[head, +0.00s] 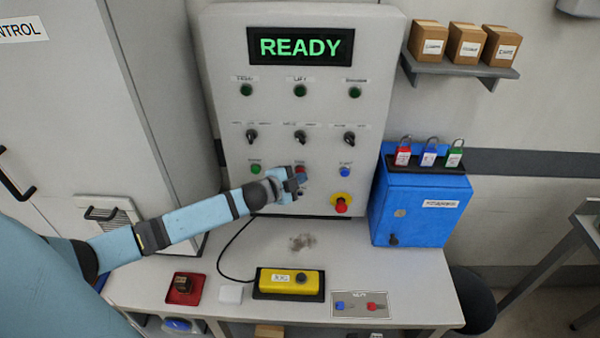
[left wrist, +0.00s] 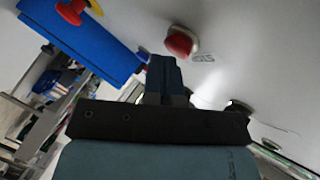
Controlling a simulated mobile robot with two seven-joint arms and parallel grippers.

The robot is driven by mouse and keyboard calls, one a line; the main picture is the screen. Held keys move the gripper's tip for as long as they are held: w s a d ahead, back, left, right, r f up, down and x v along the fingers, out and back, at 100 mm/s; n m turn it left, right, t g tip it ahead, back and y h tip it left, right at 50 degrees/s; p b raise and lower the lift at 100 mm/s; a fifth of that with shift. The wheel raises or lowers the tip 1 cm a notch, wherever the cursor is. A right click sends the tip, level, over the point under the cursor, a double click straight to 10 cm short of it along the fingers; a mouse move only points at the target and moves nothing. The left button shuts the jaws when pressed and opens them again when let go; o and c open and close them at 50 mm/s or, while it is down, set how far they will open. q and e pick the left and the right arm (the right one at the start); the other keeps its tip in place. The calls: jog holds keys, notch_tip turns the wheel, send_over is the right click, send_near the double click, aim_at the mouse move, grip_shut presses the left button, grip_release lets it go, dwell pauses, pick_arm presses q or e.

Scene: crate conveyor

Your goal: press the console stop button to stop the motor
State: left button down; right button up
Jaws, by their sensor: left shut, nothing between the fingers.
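The grey console (head: 225,100) stands upright at the back of the bench, and its display (head: 300,47) reads READY in green. The red stop button (head: 299,166) sits in the lower button row between a green button (head: 255,168) and a blue one (head: 345,172). My left gripper (head: 300,178) is shut and empty, in front of the console and partly over the red button. In the left wrist view the red button (left wrist: 180,43) is just beyond the shut fingertips (left wrist: 164,62); I cannot tell whether they touch. My right gripper is not in view.
A red mushroom knob (head: 340,206) on a yellow base is to the lower right of my gripper. A blue box (head: 420,215) with padlocks on top stands right of the console. A yellow control box (head: 290,281) lies on the bench (head: 400,270).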

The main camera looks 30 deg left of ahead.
pick_arm(q)
jog(key=shift+s+d, duration=0.35)
jog(key=shift+s, duration=0.3)
jog(key=s+d, duration=0.1)
jog(key=s+p, duration=0.1)
jog(key=s+d+p, duration=0.1)
jog(key=s, duration=0.1)
jog(key=shift+s+d, duration=0.1)
jog(key=shift+d, duration=0.2)
dwell(0.7)
jog(key=s+d+f+n+g, duration=0.1)
jog(key=s+d+f+n, duration=0.2)
jog(key=s+d, duration=0.2)
jog(key=s+d+f+n+g+p, duration=0.1)
jog(key=s+d+f+n, duration=0.2)
jog(key=s, duration=0.8)
jog(key=s+d+f+n+g, duration=0.2)
jog(key=s+d+n, duration=0.3)
jog(key=s+d, duration=0.3)
jog(key=shift+s+f+p, duration=0.3)
jog(key=shift+s+f, duration=0.3)
jog(key=shift+f, duration=0.3)
jog(key=shift+a, duration=0.1)
